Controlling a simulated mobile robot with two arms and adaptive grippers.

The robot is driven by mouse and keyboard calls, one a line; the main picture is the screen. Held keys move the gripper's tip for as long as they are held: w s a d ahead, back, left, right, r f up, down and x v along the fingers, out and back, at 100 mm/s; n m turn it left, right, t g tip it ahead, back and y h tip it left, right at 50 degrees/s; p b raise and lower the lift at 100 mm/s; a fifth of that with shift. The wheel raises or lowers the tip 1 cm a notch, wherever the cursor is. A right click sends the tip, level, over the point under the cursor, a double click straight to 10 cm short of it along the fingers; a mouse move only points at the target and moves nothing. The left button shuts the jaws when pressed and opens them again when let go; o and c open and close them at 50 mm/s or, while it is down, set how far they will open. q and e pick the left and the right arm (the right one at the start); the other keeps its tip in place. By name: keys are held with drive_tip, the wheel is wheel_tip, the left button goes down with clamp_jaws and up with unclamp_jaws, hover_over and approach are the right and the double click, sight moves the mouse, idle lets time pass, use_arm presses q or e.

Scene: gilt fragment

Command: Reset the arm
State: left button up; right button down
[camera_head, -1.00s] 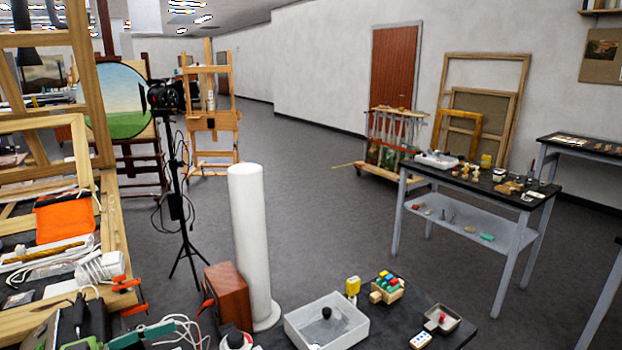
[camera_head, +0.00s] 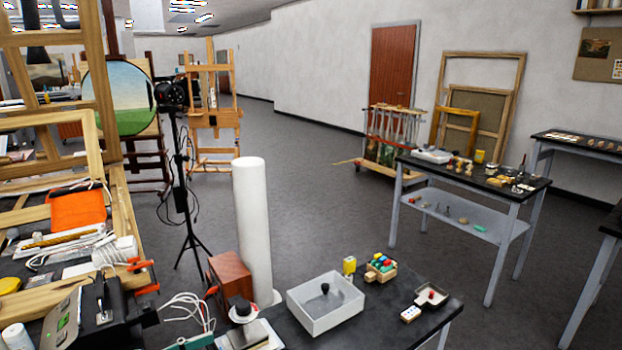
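Neither of my grippers and neither of my arms shows in the head view, so their state is hidden. The near black table (camera_head: 396,338) lies at the bottom middle. On it are a white open tray (camera_head: 335,315) with a dark round piece inside, a small yellow item (camera_head: 349,265) and a wooden box with coloured blocks (camera_head: 380,268). A small dish (camera_head: 431,296) with a red piece is at its right.
A tall white cylinder (camera_head: 252,220) stands beside a brown wooden box (camera_head: 231,278). A cluttered bench with an orange pouch (camera_head: 77,209) fills the left. A black tripod (camera_head: 182,205) stands behind. A grey-legged table (camera_head: 500,195) is at right. Open floor (camera_head: 350,215) lies between.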

use_arm(q)
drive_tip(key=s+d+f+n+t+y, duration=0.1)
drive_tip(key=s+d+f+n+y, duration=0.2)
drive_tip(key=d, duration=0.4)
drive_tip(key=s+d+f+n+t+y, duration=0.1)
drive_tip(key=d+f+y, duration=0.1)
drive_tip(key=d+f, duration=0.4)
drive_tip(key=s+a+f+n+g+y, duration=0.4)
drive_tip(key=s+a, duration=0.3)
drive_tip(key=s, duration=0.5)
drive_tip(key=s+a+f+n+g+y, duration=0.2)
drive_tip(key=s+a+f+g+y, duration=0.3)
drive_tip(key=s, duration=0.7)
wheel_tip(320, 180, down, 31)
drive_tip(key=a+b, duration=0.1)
drive_tip(key=b, duration=0.4)
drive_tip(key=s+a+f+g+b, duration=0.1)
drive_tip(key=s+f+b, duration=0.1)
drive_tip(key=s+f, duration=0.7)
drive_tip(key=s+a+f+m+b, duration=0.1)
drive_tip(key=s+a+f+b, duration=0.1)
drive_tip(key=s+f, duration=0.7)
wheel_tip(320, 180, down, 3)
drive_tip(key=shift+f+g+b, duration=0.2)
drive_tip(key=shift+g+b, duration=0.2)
drive_tip(key=shift+b, duration=0.1)
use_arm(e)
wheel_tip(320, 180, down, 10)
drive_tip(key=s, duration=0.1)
